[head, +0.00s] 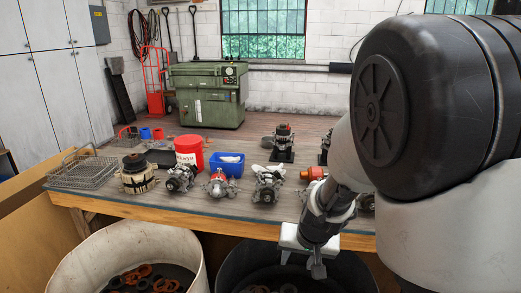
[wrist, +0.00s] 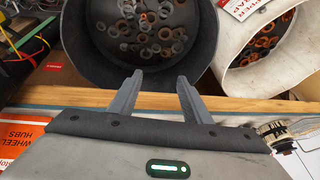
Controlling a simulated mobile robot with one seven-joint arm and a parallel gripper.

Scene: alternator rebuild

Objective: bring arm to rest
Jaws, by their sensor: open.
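My arm crosses the right side of the head view. My gripper (head: 302,262) hangs in front of the workbench's front edge, above a dark bin (head: 262,277). In the wrist view my gripper (wrist: 155,82) has its two grey fingers apart with nothing between them. Beyond the fingertips the same dark bin (wrist: 92,68) holds many loose rings. The bench edge (wrist: 240,103) runs just behind the fingers in that view.
The workbench (head: 110,200) carries several alternators (head: 268,184), a red bucket (head: 189,152), a blue bin (head: 226,165) and a wire basket (head: 85,173). A white bin (head: 130,245) of rings stands left of the dark bin. A green machine (head: 208,95) stands behind.

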